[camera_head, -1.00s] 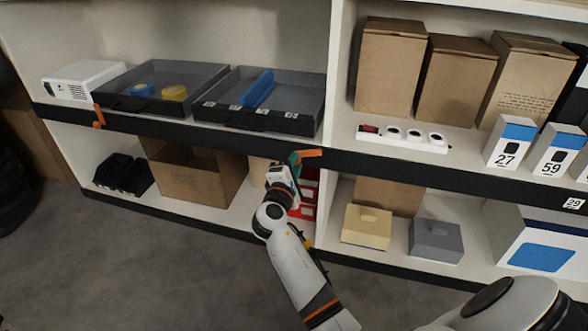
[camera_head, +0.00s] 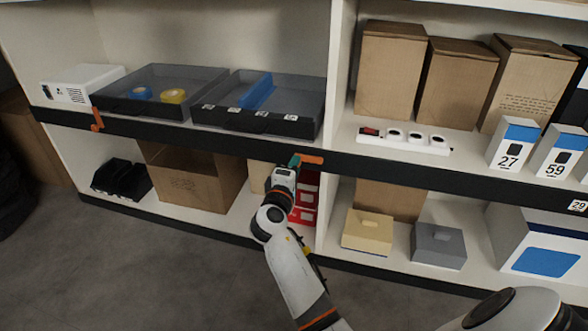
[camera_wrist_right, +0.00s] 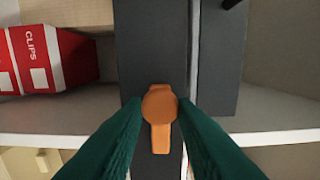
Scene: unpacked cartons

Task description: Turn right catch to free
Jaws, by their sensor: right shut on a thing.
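The right catch (camera_head: 312,160) is orange and sits on the dark front edge of the shelf, lying along that edge in the head view. In the right wrist view its round hub and narrow handle (camera_wrist_right: 160,104) show between green fingers. My right gripper (camera_head: 295,160) is shut on the catch, with a finger on each side (camera_wrist_right: 160,133). My left gripper is not in view.
Two grey trays (camera_head: 222,96) stand on the shelf above. Below are an open carton (camera_head: 195,187) and red boxes (camera_head: 306,200) close to my right gripper, marked CLIPS in the wrist view (camera_wrist_right: 45,60). A white upright divider stands just right of the catch.

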